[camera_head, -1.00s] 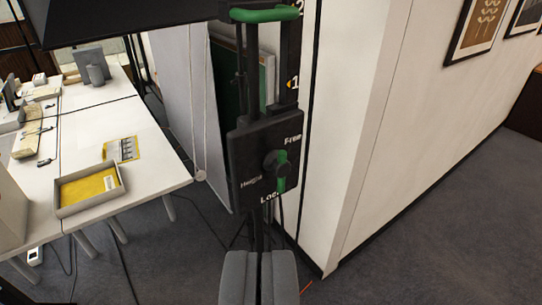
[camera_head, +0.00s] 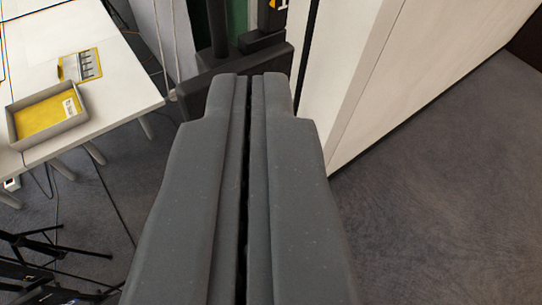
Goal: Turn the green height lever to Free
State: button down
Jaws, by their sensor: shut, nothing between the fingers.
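My gripper (camera_head: 250,78) is large in the middle of the view, its two grey fingers together with only a thin dark gap and nothing held. The dark lever housing (camera_head: 268,52) shows just beyond the fingertips, with its upper edge and upright bars visible. My fingers cover most of its front face. The green height lever and its position labels are hidden behind the gripper. I cannot tell whether the fingertips touch the housing or the lever.
A white table (camera_head: 105,45) with a grey tray (camera_head: 82,120) of yellow material stands at the left. Dark equipment (camera_head: 35,265) and cables lie at the lower left. Grey carpet (camera_head: 450,190) is clear at the right.

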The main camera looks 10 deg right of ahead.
jog(key=w+d+f+n+g+y+p, duration=0.2)
jog(key=f+n+g+p, duration=0.1)
jog(key=f+n, duration=0.4)
jog(key=w+d+f+n+g+y+p, duration=0.2)
jog(key=f+n+g, duration=0.4)
jog(key=n, duration=0.3)
jog(key=shift+w+d+f+y+p, duration=0.3)
jog(key=shift+d+f+p, duration=0.15)
jog(key=shift+d, duration=0.35)
jog(key=w+a+f+p, duration=0.2)
jog(key=w+a+f, duration=0.2)
jog(key=w+f, duration=0.4)
jog(key=shift+w, duration=0.3)
